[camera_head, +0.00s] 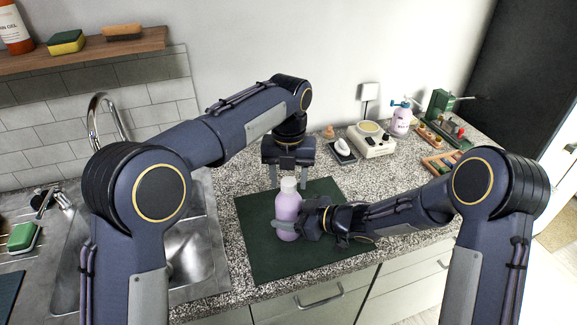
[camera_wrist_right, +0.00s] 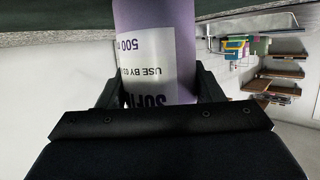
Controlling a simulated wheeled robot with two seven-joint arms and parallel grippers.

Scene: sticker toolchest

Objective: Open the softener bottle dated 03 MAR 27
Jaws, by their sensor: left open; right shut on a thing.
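A purple bottle with a white cap (camera_head: 288,184) stands upright on the dark green mat (camera_head: 262,262). My right gripper (camera_head: 302,226) is shut around the body of this softener bottle (camera_head: 286,204). The right wrist view shows the bottle (camera_wrist_right: 155,30) between the fingers, with a white label upside down reading "500 m", "USE BY 03" and part of "SOFT"; the rest of the date is hidden. My left gripper (camera_head: 288,182) is open, pointing down, with its fingers above and either side of the cap; I cannot tell whether they touch it.
A second pale purple bottle with a blue top (camera_head: 401,117) stands at the back right, near a white scale-like device (camera_head: 371,139) and green tool (camera_head: 438,104). A sink (camera_head: 190,250) lies left of the mat.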

